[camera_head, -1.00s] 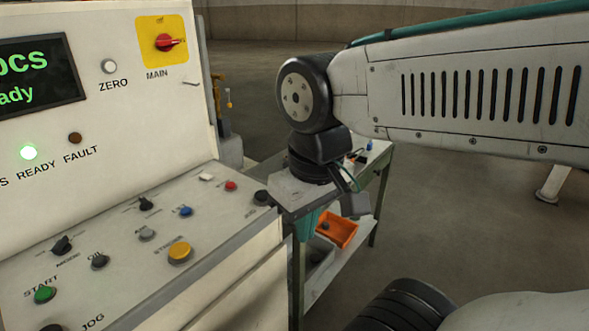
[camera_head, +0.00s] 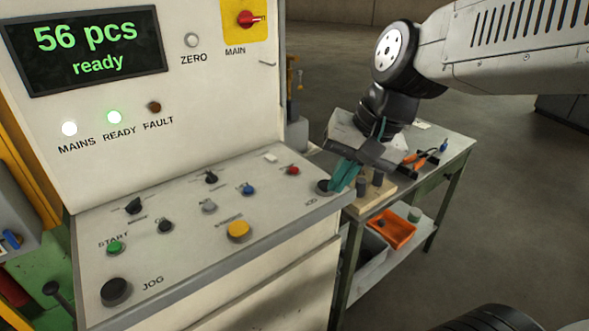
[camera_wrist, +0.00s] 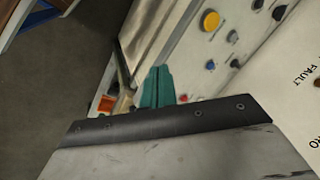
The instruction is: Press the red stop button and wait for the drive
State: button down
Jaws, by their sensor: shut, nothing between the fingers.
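A small red button (camera_head: 292,170) sits on the sloping console panel (camera_head: 185,265), near its back right; its label is too small to read. In the wrist view the red button (camera_wrist: 183,98) shows just right of the teal fingers, partly near the dark wrist edge. My gripper (camera_head: 341,182) has teal fingers, shut and empty. It hangs by the right edge of the panel, to the right of the red button and apart from it. A black button (camera_head: 325,186) lies beside the fingers. The display (camera_head: 88,50) reads "56 pcs ready"; the MAINS and READY lamps are lit.
Yellow (camera_head: 238,230), blue (camera_head: 248,188), green START (camera_head: 115,247) and black JOG (camera_head: 116,292) buttons share the panel. A red MAIN switch (camera_head: 250,18) is on the upright face. A workbench (camera_head: 440,165) with an orange bin (camera_head: 391,229) stands right of the console.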

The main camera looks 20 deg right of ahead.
jog(key=w+m+t+y, duration=0.25)
jog(key=w+m, duration=0.65)
jog(key=w, duration=0.8)
jog(key=m+t+h, duration=0.1)
jog(key=m+t, duration=0.2)
jog(key=m, duration=0.4)
send_over(298, 170)
notch_tip(298, 170, down, 3)
jog(key=shift+f, duration=4.4)
jog(key=shift+f, duration=0.4)
jog(key=shift+f, duration=0.45)
jog(key=shift+r, duration=0.85)
